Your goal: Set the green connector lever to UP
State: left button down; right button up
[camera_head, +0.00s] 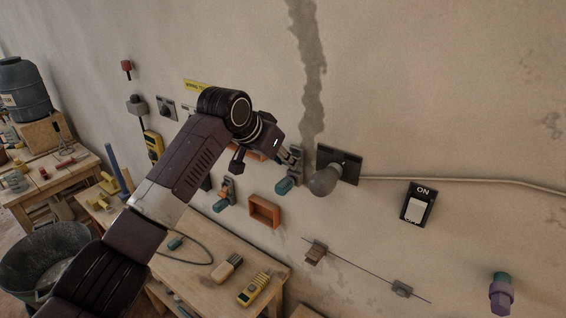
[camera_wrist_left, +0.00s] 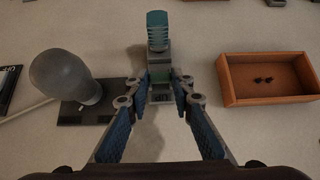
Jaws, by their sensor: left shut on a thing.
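The connector lever with a teal handle (camera_head: 285,186) is mounted on the wall, its handle pointing down in the head view. In the left wrist view, which looks turned over, the ribbed teal handle (camera_wrist_left: 157,28) points to the top, and a green piece shows on the grey body below it. My left gripper (camera_head: 288,158) is at the upper part of this lever. In the wrist view its two fingertips (camera_wrist_left: 160,82) close in on both sides of the grey body by the green piece. The fingers partly hide the body. My right gripper is not in view.
A grey bulb-shaped knob (camera_head: 324,180) on a dark plate sits close right of the lever. An orange box (camera_head: 265,211) and another teal-handled fitting (camera_head: 222,205) are lower left. An ON switch (camera_head: 417,204) is farther right. A wooden table (camera_head: 215,250) stands below.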

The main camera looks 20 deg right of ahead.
pick_arm(q)
jog(key=shift+w+d+r+g+y, duration=0.1)
jog(key=shift+r+g+y, duration=0.05)
jog(key=shift+g+y, duration=0.2)
jog(key=shift+r+g+y, duration=0.1)
jog(key=shift+g+y, duration=0.15)
jog(key=shift+y, duration=0.1)
dwell(0.4)
jog(key=c, duration=1.7)
grip_release()
jog(key=shift+w+d, duration=0.1)
jog(key=shift+r, duration=0.1)
jog(key=v, duration=1.1)
jog(key=shift+r, duration=0.35)
jog(key=shift+a, duration=0.25)
